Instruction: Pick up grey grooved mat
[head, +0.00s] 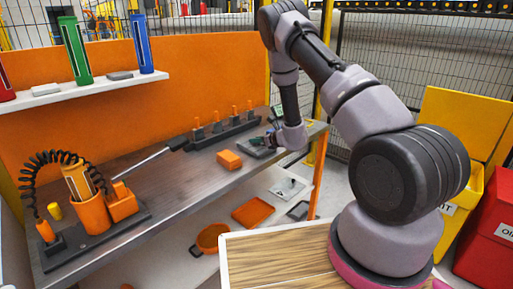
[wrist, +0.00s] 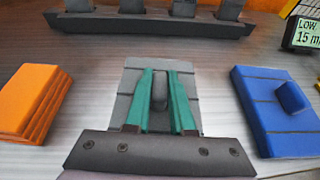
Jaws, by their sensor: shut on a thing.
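The grey grooved mat (wrist: 122,108) lies on the metal bench in the wrist view, a dark grey slab with grooves across it and a raised rounded grip in its middle. My gripper (wrist: 160,88) is over it, its two green fingers closed on either side of the raised grip. The mat's near part is hidden behind the dark gripper body. In the head view my gripper (head: 270,138) is at the right end of the bench, and the mat (head: 259,150) shows only partly beneath it.
An orange block stack (wrist: 32,103) stands left of the mat and a blue grooved mat (wrist: 275,112) lies to its right. A dark rack (wrist: 150,25) stands behind. A small sign (wrist: 305,32) is at the far right.

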